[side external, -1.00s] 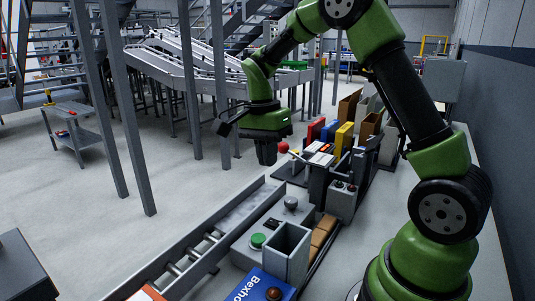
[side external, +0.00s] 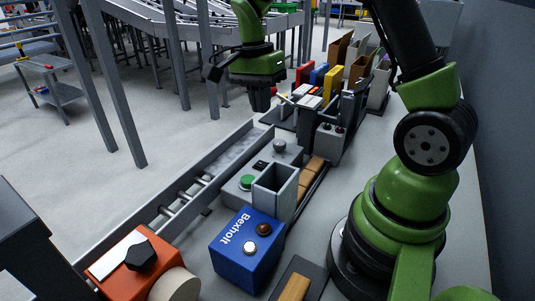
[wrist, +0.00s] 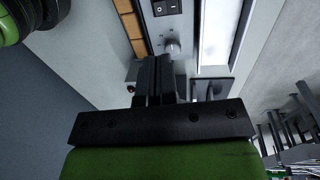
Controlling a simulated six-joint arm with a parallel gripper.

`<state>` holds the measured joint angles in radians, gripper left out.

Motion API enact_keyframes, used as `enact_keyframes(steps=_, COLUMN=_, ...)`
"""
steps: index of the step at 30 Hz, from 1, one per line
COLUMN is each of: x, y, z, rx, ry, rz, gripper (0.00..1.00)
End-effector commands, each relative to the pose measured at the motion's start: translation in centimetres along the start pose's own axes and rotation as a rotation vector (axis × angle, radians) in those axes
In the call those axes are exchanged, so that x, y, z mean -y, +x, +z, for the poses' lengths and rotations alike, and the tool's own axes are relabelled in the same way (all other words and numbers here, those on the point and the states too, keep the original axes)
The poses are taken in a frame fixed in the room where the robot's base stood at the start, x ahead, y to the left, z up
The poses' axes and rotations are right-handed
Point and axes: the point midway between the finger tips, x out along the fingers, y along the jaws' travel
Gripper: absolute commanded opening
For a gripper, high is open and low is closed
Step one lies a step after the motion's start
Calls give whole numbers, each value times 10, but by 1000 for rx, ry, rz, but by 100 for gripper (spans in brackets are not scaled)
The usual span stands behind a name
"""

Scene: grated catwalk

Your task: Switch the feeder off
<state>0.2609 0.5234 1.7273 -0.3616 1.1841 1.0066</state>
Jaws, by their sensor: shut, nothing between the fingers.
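A low grey control box (side external: 232,192) stands beside a roller conveyor. It carries a green button (side external: 246,182), a black rocker switch (side external: 261,166) and a round grey knob (side external: 279,146). The wrist view shows the rocker switch (wrist: 165,8) and the grey knob (wrist: 172,45) beyond my fingertips. My gripper (side external: 260,103) is shut and empty, pointing down in the air above the far end of the conveyor, beyond the knob. It also shows in the wrist view (wrist: 156,66). I cannot read which control belongs to the feeder.
A blue Bexholt box (side external: 235,262) with two buttons and an orange box (side external: 160,285) with a black knob stand in front. An open grey bin (side external: 273,190) stands beside the control box. A small two-button box (side external: 330,140) and coloured upright binders (side external: 333,82) lie behind right.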

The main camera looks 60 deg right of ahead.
Motion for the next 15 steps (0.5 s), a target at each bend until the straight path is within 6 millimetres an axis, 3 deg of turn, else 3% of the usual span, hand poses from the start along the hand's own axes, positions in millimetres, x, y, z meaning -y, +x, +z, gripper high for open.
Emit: enact_keyframes(steps=15, x=-1, y=103, z=0, rx=2, ry=1, rz=7, gripper=0)
